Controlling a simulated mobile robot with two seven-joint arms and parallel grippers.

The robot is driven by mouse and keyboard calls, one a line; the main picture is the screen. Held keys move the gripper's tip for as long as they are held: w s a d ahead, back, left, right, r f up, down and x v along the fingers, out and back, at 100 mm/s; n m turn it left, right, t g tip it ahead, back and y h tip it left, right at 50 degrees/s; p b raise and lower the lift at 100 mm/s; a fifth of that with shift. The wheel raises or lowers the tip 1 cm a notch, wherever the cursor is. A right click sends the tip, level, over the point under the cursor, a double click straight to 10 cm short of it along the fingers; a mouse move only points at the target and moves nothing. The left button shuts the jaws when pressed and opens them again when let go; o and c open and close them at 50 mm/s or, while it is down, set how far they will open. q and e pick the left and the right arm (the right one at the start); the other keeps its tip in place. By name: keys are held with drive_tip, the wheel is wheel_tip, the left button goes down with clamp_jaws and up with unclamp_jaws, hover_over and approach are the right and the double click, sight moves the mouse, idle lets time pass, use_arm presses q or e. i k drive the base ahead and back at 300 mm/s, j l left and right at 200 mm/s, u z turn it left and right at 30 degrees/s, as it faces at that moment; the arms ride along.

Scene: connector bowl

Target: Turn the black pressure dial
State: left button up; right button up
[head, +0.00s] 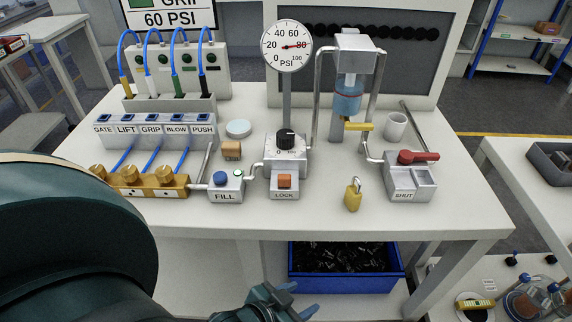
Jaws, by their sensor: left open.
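The black pressure dial (285,138) sits on a silver regulator block (287,166) in the middle of the table. Its pale face shows a 0 at the left. The round white gauge (287,46) stands on a post behind it, with its red needle pointing right to about 80 PSI. A sign (168,18) at the back reads GRIP, 60 PSI. My left gripper (296,299) is at the bottom of the picture, low in front of the table and well below the dial. Its blue fingers are apart, with nothing seen between them. My right gripper is out of view.
The LOCK block with an orange button (284,181) stands just in front of the dial. The FILL block (226,186) is left, a yellow padlock (353,194) right, and a red-handled SHUT valve (418,157) farther right. A blue bin (345,284) sits below the tabletop.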

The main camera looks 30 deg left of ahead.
sight(285, 138)
drive_tip(key=u, duration=1.7)
drive_tip(key=z, duration=0.1)
